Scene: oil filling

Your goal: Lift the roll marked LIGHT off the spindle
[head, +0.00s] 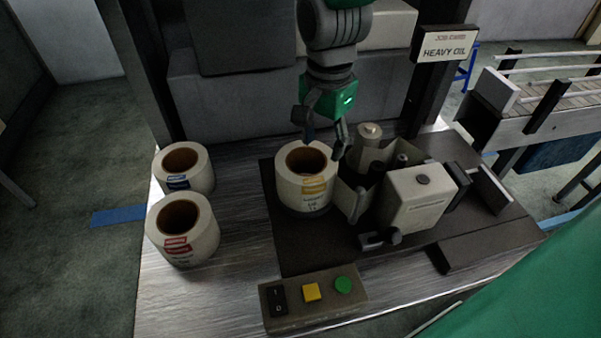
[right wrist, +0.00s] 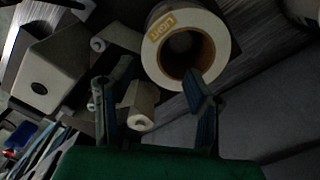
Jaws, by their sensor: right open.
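The roll marked LIGHT (head: 306,194) is white with a brown core and a yellow label. It stands upright on the dark machine plate; the spindle is hidden. In the right wrist view, the roll (right wrist: 222,48) shows its yellow LIGHT label. My right gripper (head: 324,143) is open and empty, above the far side of the roll. In the right wrist view, one fingertip of my right gripper (right wrist: 160,76) overlaps the lower edge of the core hole, and the other is left of the roll. I cannot tell whether either touches it. My left gripper is not in view.
Two more rolls stand at the left, one with a blue label (head: 204,174) and one with a red label (head: 200,244). The labelling machine (head: 415,196) is close right of the LIGHT roll. A button box (head: 322,309) is in front. A sign (head: 446,45) reads HEAVY OIL.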

